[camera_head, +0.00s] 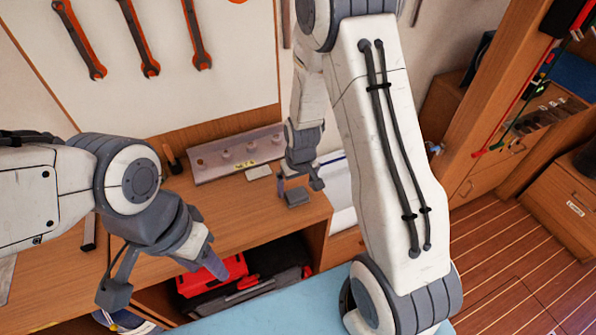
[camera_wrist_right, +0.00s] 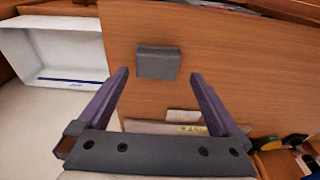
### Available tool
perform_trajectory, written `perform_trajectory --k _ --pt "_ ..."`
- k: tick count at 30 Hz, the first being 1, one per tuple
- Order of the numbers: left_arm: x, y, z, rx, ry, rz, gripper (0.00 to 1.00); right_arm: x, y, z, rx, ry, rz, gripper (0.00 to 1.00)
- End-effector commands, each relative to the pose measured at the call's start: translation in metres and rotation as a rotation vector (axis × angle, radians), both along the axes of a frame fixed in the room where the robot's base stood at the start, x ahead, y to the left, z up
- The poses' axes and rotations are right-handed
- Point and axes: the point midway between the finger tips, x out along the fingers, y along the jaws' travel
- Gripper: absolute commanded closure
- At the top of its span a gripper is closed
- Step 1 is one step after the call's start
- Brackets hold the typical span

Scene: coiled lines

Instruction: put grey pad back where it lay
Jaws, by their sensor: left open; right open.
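The grey pad (camera_head: 296,197) lies flat on the wooden bench top near its front right edge. In the right wrist view the pad (camera_wrist_right: 157,62) is a dark grey block on bare wood, just beyond and between the fingertips. My right gripper (camera_head: 299,185) is open and empty, with its fingers pointing down near the pad. In the right wrist view the gripper (camera_wrist_right: 156,73) shows both purple-grey fingers apart, with nothing between them. My left gripper (camera_head: 166,280) is open and empty at the lower left, in front of the bench.
A grey panel with pegs (camera_head: 225,158) stands at the back of the bench, with a small pale block (camera_head: 258,172) by it. A white bin (camera_wrist_right: 60,55) is beside the bench. A red toolbox (camera_head: 215,273) sits below. Wrenches (camera_head: 140,38) hang on the wall.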

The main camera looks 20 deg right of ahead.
Motion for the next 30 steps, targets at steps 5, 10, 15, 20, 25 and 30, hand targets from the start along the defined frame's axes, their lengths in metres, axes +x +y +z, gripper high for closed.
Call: perform_trajectory --k 5,10,15,20,25,30 --pt "0.0 0.0 -0.009 0.001 0.001 0.0 0.5 -0.004 0.0 0.035 -0.001 -0.008 -0.001 0.0" --pt "0.0 0.0 -0.013 0.001 0.001 0.0 0.5 -0.009 -0.001 0.062 -0.001 -0.006 -0.001 0.0" --pt "0.0 0.0 -0.014 0.001 0.001 -0.001 0.5 -0.012 -0.001 0.078 -0.001 -0.003 0.0 0.0" --pt "0.0 0.0 -0.014 0.001 0.001 -0.001 0.5 -0.029 0.03 0.101 0.006 0.004 0.074 0.0" --pt "0.0 0.0 -0.014 0.001 0.001 -0.001 0.5 -0.101 0.104 0.146 0.024 0.039 0.294 0.0" --pt "0.0 0.0 -0.014 0.001 0.001 -0.001 0.5 -0.184 0.138 0.174 0.035 0.085 0.498 0.0"
